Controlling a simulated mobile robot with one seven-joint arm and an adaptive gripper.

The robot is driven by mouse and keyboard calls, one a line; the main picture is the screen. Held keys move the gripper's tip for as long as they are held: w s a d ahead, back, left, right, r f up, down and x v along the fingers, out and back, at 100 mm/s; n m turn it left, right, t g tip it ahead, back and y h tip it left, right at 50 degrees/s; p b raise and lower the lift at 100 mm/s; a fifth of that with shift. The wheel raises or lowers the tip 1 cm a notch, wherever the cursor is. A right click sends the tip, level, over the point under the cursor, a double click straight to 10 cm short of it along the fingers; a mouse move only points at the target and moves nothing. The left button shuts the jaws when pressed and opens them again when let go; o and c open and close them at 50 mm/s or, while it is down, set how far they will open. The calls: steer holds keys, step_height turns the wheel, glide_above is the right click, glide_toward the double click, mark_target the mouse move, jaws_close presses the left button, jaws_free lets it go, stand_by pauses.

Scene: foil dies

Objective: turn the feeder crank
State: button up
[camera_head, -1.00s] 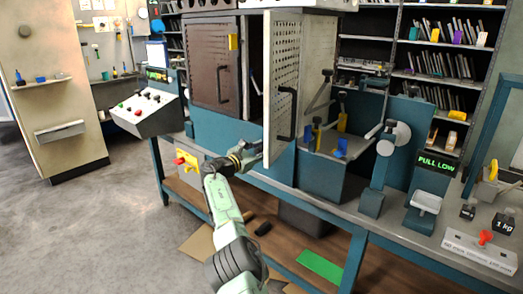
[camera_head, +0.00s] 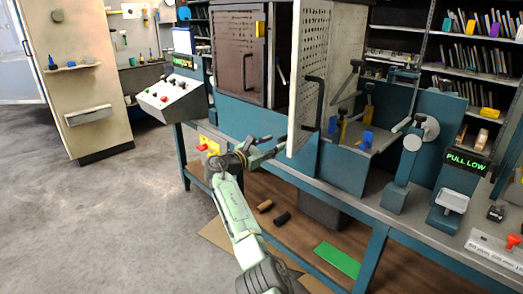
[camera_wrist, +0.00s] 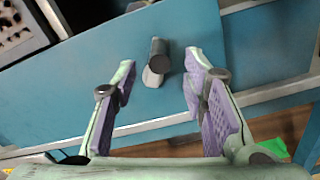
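My gripper (camera_head: 272,149) is open and empty in front of the blue front of the bench unit, just left of the perforated door's lower edge. In the wrist view its purple-padded fingers (camera_wrist: 169,98) stand wide apart. A short grey peg with a dark round end (camera_wrist: 158,54) sticks out from the blue panel (camera_wrist: 75,85), in the gap beyond the fingertips and apart from both pads. I cannot tell whether this peg is the feeder crank's handle. A grey disc with a round knob (camera_head: 413,142) stands on a blue bracket further right in the head view.
The perforated door (camera_head: 312,65) stands open close to my gripper, with a black handle (camera_head: 313,103). A yellow plate with a red knob (camera_head: 203,148) is left of the gripper. The bench's lower shelf (camera_head: 300,235) holds a green sheet (camera_head: 337,259). The floor at left is clear.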

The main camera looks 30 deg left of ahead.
steer(key=v, duration=0.5)
steer(key=shift+s, duration=0.1)
steer(key=shift+a, duration=0.1)
